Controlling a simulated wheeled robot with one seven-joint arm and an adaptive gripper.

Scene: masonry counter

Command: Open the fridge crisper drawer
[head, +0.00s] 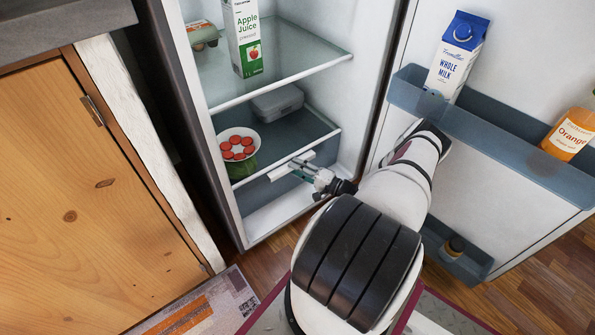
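The fridge (232,212) stands open, its door (455,195) swung out to the right. The crisper drawer sits below the lower glass shelf (300,128); its pale handle (283,170) shows at the front, and much of the drawer is hard to make out. Something green (242,170) shows under the plate, low on the left. My gripper (298,167) reaches into the fridge from the right, with its fingertips at the handle. Whether the fingers close on the handle is too small to tell.
An apple juice carton (245,38) and an egg box (203,35) stand on the upper shelf. A plate of red slices (238,146) and a grey container (277,103) are on the lower shelf. Door bins hold milk (457,55) and orange juice (568,134). A wooden cabinet (100,190) stands left.

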